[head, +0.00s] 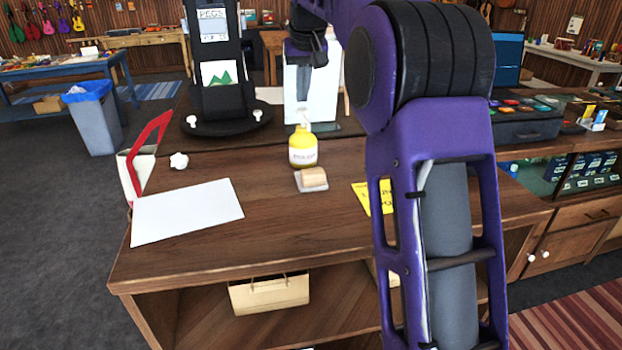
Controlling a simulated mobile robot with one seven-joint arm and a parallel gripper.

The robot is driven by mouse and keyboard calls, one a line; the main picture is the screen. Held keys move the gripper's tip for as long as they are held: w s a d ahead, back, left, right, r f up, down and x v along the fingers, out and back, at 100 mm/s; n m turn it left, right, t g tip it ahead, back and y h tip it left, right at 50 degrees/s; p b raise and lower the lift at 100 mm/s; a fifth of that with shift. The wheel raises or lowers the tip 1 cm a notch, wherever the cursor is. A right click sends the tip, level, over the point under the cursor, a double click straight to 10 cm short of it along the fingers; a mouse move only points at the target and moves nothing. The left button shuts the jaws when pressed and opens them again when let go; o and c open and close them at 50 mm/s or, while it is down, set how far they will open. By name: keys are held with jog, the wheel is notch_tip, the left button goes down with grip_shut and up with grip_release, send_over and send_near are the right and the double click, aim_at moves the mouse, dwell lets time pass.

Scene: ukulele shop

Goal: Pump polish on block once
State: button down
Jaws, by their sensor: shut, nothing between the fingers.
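A yellow polish bottle (303,157) with a pale label and a pump top stands upright on the brown wooden counter (270,220). A small tan block (313,177) lies on a thin grey pad right in front of the bottle. My gripper (302,98) points down directly above the pump top, with its fingers shut and empty. The spout is too small to make out clearly.
A white sheet (187,213) lies at the counter's left front. A yellow card (362,195) is partly hidden by my arm. A black display stand (215,105) stands behind left, and a red-handled item (150,145) sits at the left edge. The counter front is clear.

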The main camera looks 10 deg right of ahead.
aim_at(303, 109)
jog(key=shift+f, duration=0.1)
dwell(0.3)
jog(key=shift+f+b, duration=1)
jog(key=shift+f, duration=0.55)
jog(key=shift+r, duration=0.2)
jog(key=shift+r+p, duration=1.3)
jog(key=shift+p, duration=0.2)
jog(key=shift+r, duration=0.1)
notch_tip(303, 109, up, 2)
jog(key=shift+r+p, duration=0.15)
jog(key=shift+p, duration=0.6)
jog(key=shift+r, duration=1.8)
